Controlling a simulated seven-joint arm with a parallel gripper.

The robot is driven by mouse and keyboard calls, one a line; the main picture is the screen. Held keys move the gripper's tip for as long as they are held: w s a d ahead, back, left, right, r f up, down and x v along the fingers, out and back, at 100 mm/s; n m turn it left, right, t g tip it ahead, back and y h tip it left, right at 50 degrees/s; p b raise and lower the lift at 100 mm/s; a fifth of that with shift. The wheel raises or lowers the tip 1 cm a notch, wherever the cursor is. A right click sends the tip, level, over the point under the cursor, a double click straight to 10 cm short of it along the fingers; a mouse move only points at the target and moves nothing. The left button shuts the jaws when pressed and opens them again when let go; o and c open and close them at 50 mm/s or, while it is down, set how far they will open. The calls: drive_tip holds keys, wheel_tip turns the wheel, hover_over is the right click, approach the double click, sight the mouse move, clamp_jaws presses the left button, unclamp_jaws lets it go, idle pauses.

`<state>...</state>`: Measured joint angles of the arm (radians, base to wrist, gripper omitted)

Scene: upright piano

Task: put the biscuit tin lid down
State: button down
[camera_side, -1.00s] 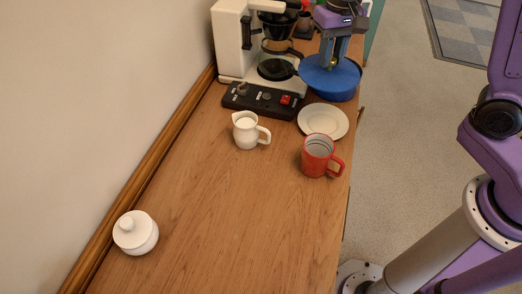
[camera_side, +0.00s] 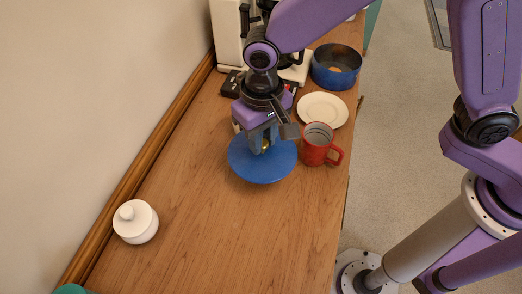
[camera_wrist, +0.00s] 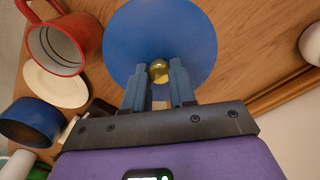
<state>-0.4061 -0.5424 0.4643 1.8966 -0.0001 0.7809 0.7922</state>
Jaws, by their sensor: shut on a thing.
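The biscuit tin lid (camera_side: 262,168) is a flat blue disc with a brass knob. My gripper (camera_side: 262,147) is shut on the knob and holds the lid over the wooden top, left of the red mug. In the wrist view the lid (camera_wrist: 160,30) fills the upper middle, with the knob (camera_wrist: 158,70) between the fingertips of my gripper (camera_wrist: 158,76). I cannot tell whether the lid touches the surface. The blue biscuit tin (camera_side: 336,66) stands open at the back right. It also shows in the wrist view (camera_wrist: 30,122).
The red mug (camera_side: 318,146) is close to the lid's right edge. A white plate (camera_side: 322,110) lies behind the mug. A white lidded pot (camera_side: 135,222) stands front left. The coffee maker is behind my arm, and the white jug is mostly hidden. The wooden top (camera_side: 220,235) is clear in front.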

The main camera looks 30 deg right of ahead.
sight(262, 156)
drive_tip(key=shift+f, duration=2.95)
drive_tip(key=shift+f, duration=0.1)
drive_tip(key=c, duration=0.9)
unclamp_jaws()
wheel_tip(262, 156, up, 12)
drive_tip(key=shift+f, duration=0.1)
drive_tip(key=shift+r, duration=0.25)
